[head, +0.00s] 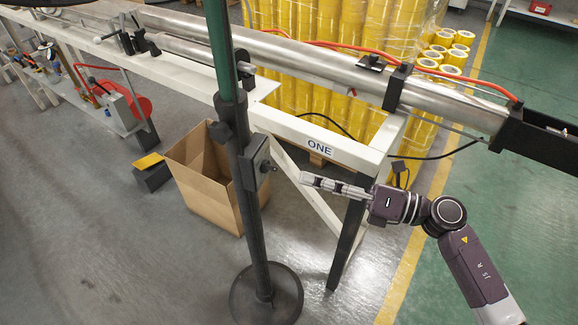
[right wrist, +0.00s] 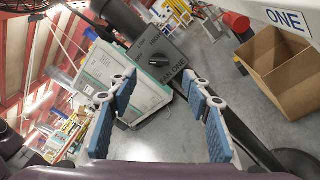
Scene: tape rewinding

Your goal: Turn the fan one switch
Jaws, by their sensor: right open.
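The fan one switch is a dark box (head: 257,158) with a small knob (head: 268,168), fixed to the fan's dark upright pole (head: 246,195). In the right wrist view the switch box (right wrist: 172,72) carries a black rotary knob (right wrist: 158,60) and lettering ending in "AN ONE". My right gripper (head: 304,181) comes in from the right, with its fingertips a short way to the right of the knob. In its wrist view the right gripper (right wrist: 160,84) is open, with blue-padded fingers on both sides and the knob ahead between them, apart from it. My left gripper is not in view.
A white frame (head: 330,148) marked "ONE" carries a long metal roller behind the pole. An open cardboard box (head: 190,165) stands on the floor left of the pole. The round fan base (head: 266,298) is below. Yellow tape rolls (head: 325,60) stand behind.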

